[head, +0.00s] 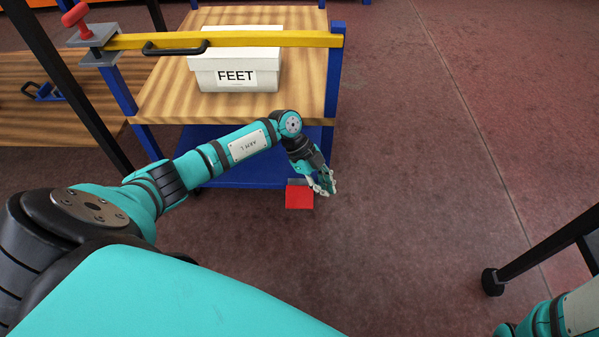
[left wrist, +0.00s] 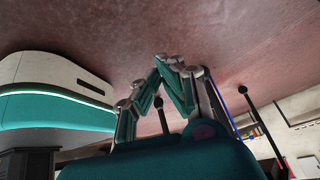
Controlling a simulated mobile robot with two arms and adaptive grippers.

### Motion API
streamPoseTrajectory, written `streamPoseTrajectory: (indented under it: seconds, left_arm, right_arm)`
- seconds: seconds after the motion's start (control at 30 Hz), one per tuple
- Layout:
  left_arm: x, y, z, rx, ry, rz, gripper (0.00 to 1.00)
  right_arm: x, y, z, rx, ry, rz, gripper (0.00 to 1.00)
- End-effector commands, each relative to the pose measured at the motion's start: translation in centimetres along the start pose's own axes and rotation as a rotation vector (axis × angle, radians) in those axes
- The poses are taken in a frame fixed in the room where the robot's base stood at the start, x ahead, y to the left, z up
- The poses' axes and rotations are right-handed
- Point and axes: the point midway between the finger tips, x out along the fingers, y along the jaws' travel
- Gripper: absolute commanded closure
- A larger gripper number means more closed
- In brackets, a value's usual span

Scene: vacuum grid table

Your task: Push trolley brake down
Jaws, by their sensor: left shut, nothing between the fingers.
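The trolley (head: 235,183) has blue posts, wooden shelves and a blue lower deck. A red block-like pedal (head: 299,196), which looks like the brake, sticks out low at its near right corner, just above the floor. My left gripper (head: 328,188) is beside the pedal's upper right edge, pointing down. I cannot tell whether it touches the pedal. Its fingers are shut and empty. In the left wrist view the fingertips (left wrist: 170,60) come together with nothing between them, and the pedal does not show. My right gripper is out of view.
A white box labelled FEET (head: 237,72) stands on the wooden shelf behind a yellow bar (head: 225,40) with a black handle. A red knob (head: 76,16) is at the bar's left end. A black leg (head: 493,281) stands at lower right.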

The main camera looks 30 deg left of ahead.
Motion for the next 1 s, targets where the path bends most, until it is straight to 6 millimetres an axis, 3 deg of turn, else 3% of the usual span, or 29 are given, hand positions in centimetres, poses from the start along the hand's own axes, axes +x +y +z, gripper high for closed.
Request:
streamPoseTrajectory:
  seconds: [0.03, 0.2, 0.5, 0.73, 1.0]
  left_arm:
    - [-0.6, 0.0, -1.6, -0.002, 0.048, -0.015, 1.00]
    - [-0.8, -0.5, -4.8, -0.009, 0.195, -0.098, 1.00]
    - [-2.1, -1.6, -8.8, -0.082, 0.385, -0.287, 1.00]
    - [-3.5, -2.1, -10.0, -0.184, 0.457, -0.448, 1.00]
    - [-5.0, -1.5, -9.3, -0.349, 0.450, -0.627, 1.00]
  right_arm:
    - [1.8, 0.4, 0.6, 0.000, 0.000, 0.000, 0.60]
    - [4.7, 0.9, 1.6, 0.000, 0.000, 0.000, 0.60]
    - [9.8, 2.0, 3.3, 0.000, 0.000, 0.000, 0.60]
    - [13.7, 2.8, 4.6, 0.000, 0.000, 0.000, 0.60]
    - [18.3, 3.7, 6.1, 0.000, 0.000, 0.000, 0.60]
